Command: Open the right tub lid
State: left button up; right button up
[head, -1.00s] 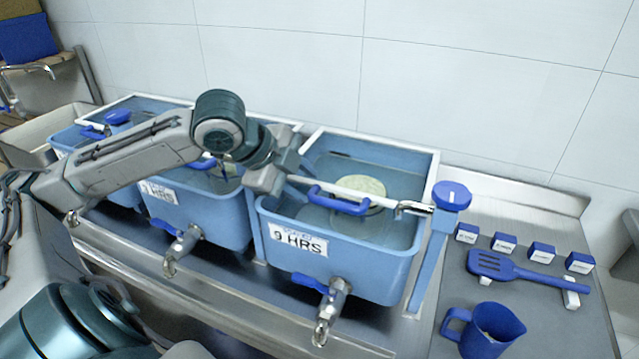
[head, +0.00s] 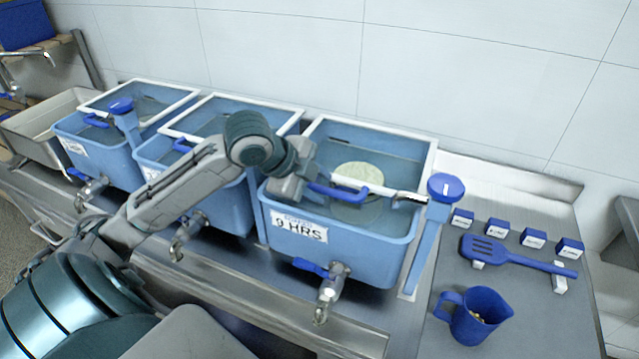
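The right tub (head: 340,245) is a blue basin with a "9 HRS" label on its front. A pale round disc (head: 358,174) shows through the panel. My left gripper (head: 290,190) is at the front left corner of the lid, by the left end of the handle. My wrist hides part of that corner, and the fingers are too small to tell open from shut. My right gripper is not in view.
Two similar lidded tubs (head: 222,205) (head: 98,150) stand to the left. A blue-capped post (head: 445,188) stands at the right tub's corner. On the counter at right are several small blue-and-white boxes (head: 497,228), a blue slotted spatula (head: 520,256) and a blue jug (head: 482,314). Taps stick out in front.

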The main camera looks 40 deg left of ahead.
pick_arm(q)
jog(key=shift+w+d+f, duration=0.1)
jog(key=shift+w+f, duration=0.15)
jog(key=shift+f, duration=0.05)
